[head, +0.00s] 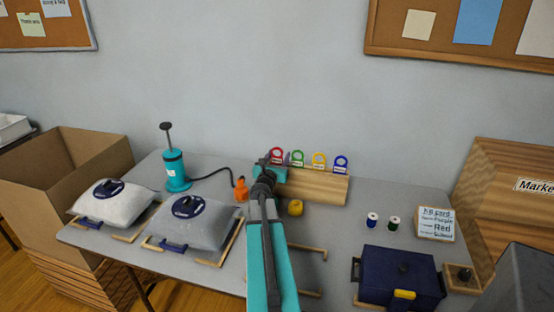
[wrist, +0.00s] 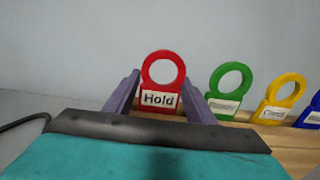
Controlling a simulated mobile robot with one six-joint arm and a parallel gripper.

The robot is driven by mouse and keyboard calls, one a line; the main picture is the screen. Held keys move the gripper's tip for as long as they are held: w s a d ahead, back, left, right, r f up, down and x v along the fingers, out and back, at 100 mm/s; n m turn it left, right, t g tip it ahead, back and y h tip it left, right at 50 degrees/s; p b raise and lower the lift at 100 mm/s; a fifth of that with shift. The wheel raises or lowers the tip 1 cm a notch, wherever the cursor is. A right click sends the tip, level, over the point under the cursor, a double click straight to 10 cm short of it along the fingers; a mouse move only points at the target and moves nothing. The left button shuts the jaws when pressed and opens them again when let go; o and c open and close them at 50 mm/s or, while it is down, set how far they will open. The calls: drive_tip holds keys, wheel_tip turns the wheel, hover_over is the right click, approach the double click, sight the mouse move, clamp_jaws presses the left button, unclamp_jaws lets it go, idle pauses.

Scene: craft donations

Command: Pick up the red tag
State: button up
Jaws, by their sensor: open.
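The red tag (wrist: 161,84) is a ring-topped tag with a white label reading "Hold". It stands upright at the left end of a row of tags on a wooden block (head: 318,187). In the head view the red tag (head: 276,153) shows just behind my gripper (head: 273,161). In the wrist view my gripper (wrist: 160,98) is open, with one purple finger on each side of the tag's lower part. I cannot tell whether either finger touches it. The tag's base is hidden behind the gripper body.
Green (wrist: 230,86), yellow (wrist: 282,96) and blue (head: 341,163) tags stand to the right on the block. An orange nozzle (head: 241,190) and teal pump (head: 175,170) are left. A yellow tape roll (head: 295,207) sits in front. A navy box (head: 400,277) stands front right.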

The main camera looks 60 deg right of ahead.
drive_tip(key=shift+x, duration=0.85)
drive_tip(key=c, duration=0.8)
